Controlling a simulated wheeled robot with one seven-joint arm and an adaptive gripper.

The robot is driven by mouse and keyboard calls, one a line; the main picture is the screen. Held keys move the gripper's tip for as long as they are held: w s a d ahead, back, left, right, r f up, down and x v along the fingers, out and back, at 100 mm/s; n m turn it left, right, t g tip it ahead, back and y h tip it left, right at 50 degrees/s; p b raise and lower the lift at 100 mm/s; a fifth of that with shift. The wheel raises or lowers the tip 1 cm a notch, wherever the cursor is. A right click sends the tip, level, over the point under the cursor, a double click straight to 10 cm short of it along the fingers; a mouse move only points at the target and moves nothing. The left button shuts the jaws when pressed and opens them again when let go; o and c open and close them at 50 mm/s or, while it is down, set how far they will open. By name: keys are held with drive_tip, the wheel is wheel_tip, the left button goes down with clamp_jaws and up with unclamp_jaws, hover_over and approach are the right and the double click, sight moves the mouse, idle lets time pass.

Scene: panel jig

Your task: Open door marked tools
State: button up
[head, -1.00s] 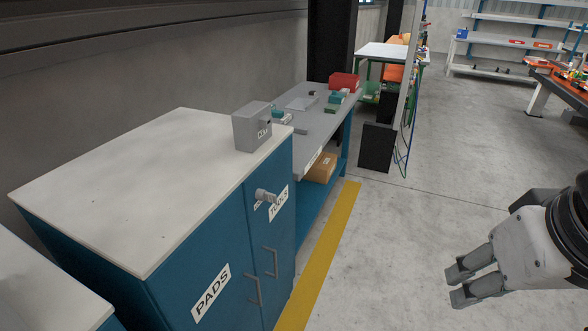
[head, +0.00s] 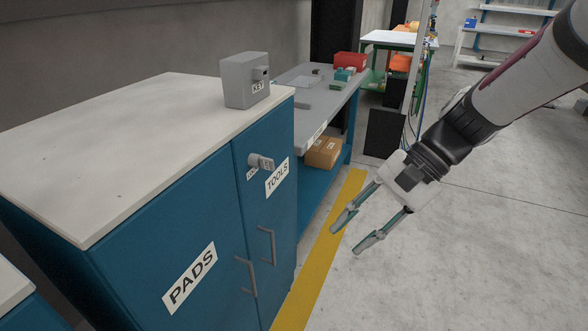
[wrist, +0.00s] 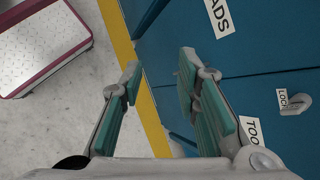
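The door marked TOOLS (head: 276,205) is the right door of the blue cabinet and is shut. Its grey bar handle (head: 268,246) stands beside the handle of the PADS door. A grey lock fitting (head: 262,163) sticks out at the top of the TOOLS door; in the wrist view, the lock (wrist: 297,104) lies at the right, near the partly hidden TOOLS label (wrist: 252,128). My gripper (head: 346,241) is open and empty, pointing down-left in front of the cabinet, apart from the door and handle. Its spread fingers also show in the wrist view (wrist: 159,68).
A grey box marked KEY (head: 245,82) stands on the cabinet's white top (head: 130,140). The PADS door (head: 175,255) is shut. A workbench (head: 318,108) with a cardboard box (head: 323,152) below adjoins at the back. Floor right of the yellow stripe (head: 322,255) is clear.

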drive_tip(key=w+a+f+m+t+y+b, duration=0.1)
drive_tip(key=w+f+m+y+b, duration=0.25)
drive_tip(key=w+f, duration=0.5)
drive_tip(key=w+a+f+m+t+y+b, duration=0.1)
drive_tip(key=w+a+f+m+y+b, duration=0.25)
drive_tip(key=f, duration=0.75)
drive_tip(key=w+f+m+t+y+b, duration=0.1)
drive_tip(key=w+f+m+y+b, duration=0.2)
drive_tip(key=w+f+m+b, duration=0.45)
drive_tip(key=n+b, duration=0.2)
drive_tip(key=n, duration=0.1)
hover_over(274, 262)
drive_tip(key=shift+w+a+f, duration=0.1)
drive_tip(key=shift+w+f, duration=0.05)
drive_tip(key=shift+f, duration=0.35)
drive_tip(key=shift+w+f, duration=0.15)
drive_tip(key=shift+f, duration=0.3)
drive_tip(key=shift+c, duration=0.6)
clamp_jaws()
